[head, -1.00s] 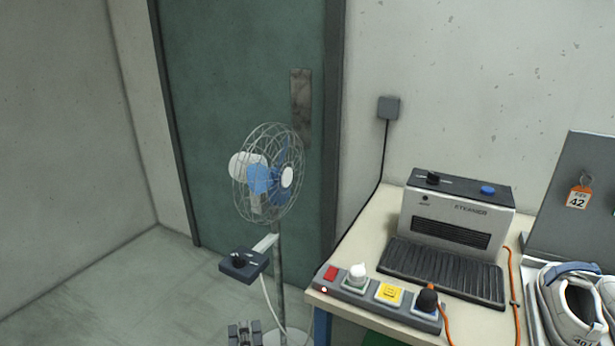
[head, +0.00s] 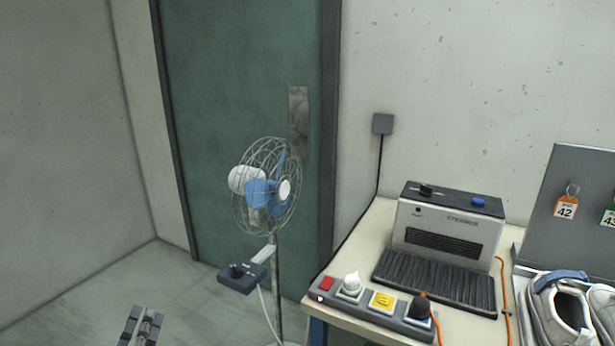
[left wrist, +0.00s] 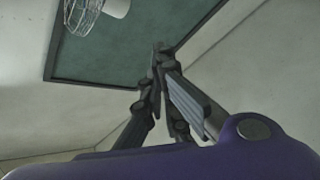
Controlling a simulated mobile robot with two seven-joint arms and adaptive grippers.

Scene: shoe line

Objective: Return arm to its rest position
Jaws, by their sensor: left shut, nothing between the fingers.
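My left gripper (head: 143,322) shows at the bottom left of the head view, low over the floor and left of the fan. In the left wrist view its fingers (left wrist: 158,50) meet at the tips, with nothing between them. It is shut and empty, clear of the table and the fan. My right gripper is in neither view.
A standing fan (head: 267,187) with a control box (head: 242,276) stands before a green door (head: 235,90). Floor at left is clear.

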